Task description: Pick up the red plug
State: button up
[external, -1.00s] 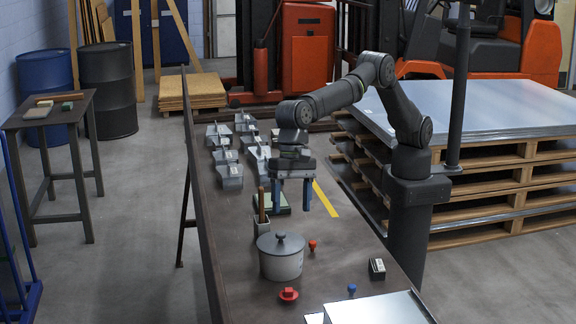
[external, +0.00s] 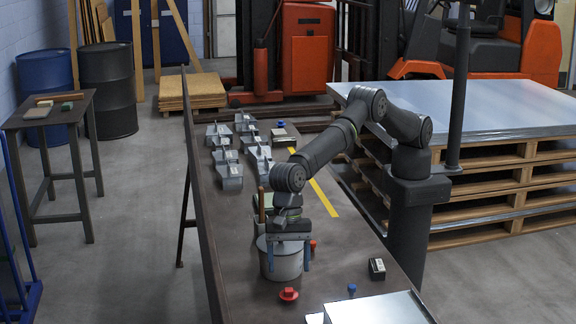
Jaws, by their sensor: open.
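Two small red pieces are on the bench in the external view. A squat red piece with a wide round base (external: 289,294) lies in front of the grey pot. A smaller red piece (external: 312,245) shows just right of my gripper, partly hidden by it. I cannot tell for sure which is the red plug. My gripper (external: 288,262) points down, open and empty, with its blue fingers spread in front of the pot in this view. It is apart from the squat red piece.
The grey pot (external: 283,270) is partly covered by my gripper. A blue piece (external: 351,289), a small black box (external: 377,268) and a metal tray (external: 378,308) lie at the near right. Several grey metal parts (external: 229,172) stand farther back. A raised edge (external: 199,205) runs along the bench's left.

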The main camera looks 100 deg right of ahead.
aim_at(289, 289)
jog(key=shift+x, duration=3.35)
jog(key=shift+w+a, duration=0.15)
jog(key=shift+r, duration=0.1)
jog(key=c, duration=1)
